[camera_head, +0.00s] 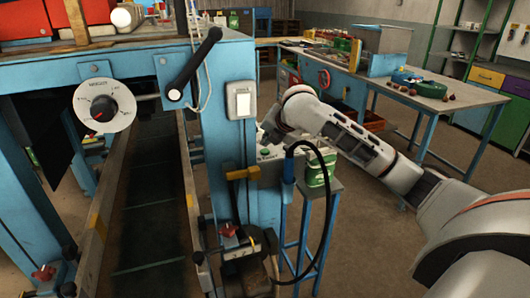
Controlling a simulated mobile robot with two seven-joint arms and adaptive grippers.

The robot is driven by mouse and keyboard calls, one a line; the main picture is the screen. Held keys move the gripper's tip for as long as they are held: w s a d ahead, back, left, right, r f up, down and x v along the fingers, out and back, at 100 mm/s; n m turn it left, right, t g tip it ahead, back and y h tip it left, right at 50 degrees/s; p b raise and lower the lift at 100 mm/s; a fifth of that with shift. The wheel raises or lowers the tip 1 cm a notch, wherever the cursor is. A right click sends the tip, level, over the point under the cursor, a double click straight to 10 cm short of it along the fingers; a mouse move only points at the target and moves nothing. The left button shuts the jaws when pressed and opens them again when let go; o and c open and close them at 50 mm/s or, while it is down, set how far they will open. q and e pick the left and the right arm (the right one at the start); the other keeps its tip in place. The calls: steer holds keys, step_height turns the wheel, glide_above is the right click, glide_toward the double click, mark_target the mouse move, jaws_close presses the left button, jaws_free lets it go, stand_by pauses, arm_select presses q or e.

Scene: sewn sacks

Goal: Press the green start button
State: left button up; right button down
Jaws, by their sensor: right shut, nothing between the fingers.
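My right arm comes in from the right. Its gripper (268,138) is shut and empty, in front of a pale control panel (270,156) on the right side of the blue machine. I cannot make out a green start button; the gripper covers part of this panel. Whether the fingertips touch the panel is too small to tell. My left gripper is not in view.
The blue machine (222,150) carries a white rocker switch (241,101), a weight dial (103,106) and a black lever (196,66). A white and green container (318,172) stands on a small blue stand, with a black cable (329,208) nearby.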

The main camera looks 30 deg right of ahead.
mark_target(266, 152)
steer(key=shift+f, duration=0.2)
stand_by(1.3)
steer(key=shift+f+p, duration=0.3)
steer(key=shift+p, duration=0.05)
steer(key=shift+f, duration=0.5)
stand_by(0.8)
steer(key=shift+r, duration=0.95)
steer(key=shift+r, duration=2.5)
stand_by(1.4)
